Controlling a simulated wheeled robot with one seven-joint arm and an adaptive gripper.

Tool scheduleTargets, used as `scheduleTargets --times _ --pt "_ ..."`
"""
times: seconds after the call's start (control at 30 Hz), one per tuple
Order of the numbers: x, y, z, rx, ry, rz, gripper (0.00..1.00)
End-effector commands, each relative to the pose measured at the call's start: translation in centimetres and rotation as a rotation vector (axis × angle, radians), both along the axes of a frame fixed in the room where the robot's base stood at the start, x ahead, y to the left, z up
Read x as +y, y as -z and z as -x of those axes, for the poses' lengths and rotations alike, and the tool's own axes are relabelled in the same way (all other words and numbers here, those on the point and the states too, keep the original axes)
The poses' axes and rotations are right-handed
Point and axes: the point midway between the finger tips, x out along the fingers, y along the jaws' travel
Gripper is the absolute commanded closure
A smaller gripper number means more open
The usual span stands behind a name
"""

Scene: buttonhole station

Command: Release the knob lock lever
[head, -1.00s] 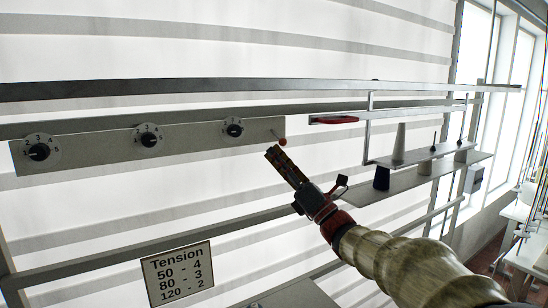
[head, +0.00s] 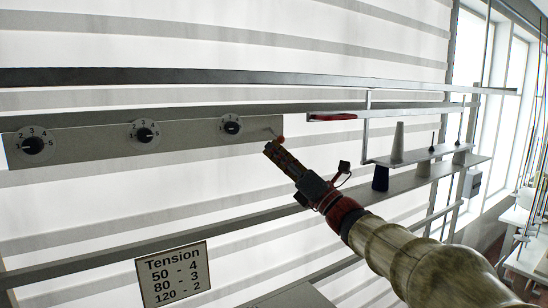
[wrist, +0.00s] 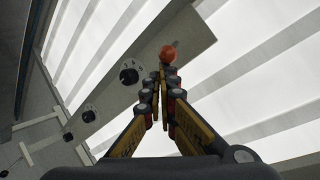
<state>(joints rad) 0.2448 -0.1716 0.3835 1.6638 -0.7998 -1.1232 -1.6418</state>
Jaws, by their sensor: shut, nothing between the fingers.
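The knob lock lever (head: 272,132) is a short thin rod with a red ball end (head: 281,138), at the right end of the grey dial panel (head: 190,133). My gripper (head: 270,147) is shut and empty, its fingertips just below the ball in the head view. In the wrist view the red ball (wrist: 168,53) shows just beyond the fingertips (wrist: 162,76). I cannot tell whether they touch it. The rod is mostly hidden in the wrist view. Three numbered black dials sit on the panel: left (head: 33,145), middle (head: 145,134) and right (head: 231,126).
A long rail (head: 200,78) runs above the panel. A red-handled bar (head: 332,117) is right of the lever. A shelf (head: 420,167) with several thread cones stands further right. A tension sign (head: 175,274) hangs below left. The space just below the panel looks clear.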

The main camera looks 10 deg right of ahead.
Motion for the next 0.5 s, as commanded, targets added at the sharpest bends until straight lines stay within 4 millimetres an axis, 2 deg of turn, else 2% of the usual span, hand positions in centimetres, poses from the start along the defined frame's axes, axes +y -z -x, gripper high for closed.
scheduleTargets --times 0.27,0.5 --pt "-0.2 -0.4 0.3 0.048 0.002 0.017 1.00" --pt "-0.3 -1.7 0.7 0.148 0.003 0.051 1.00"
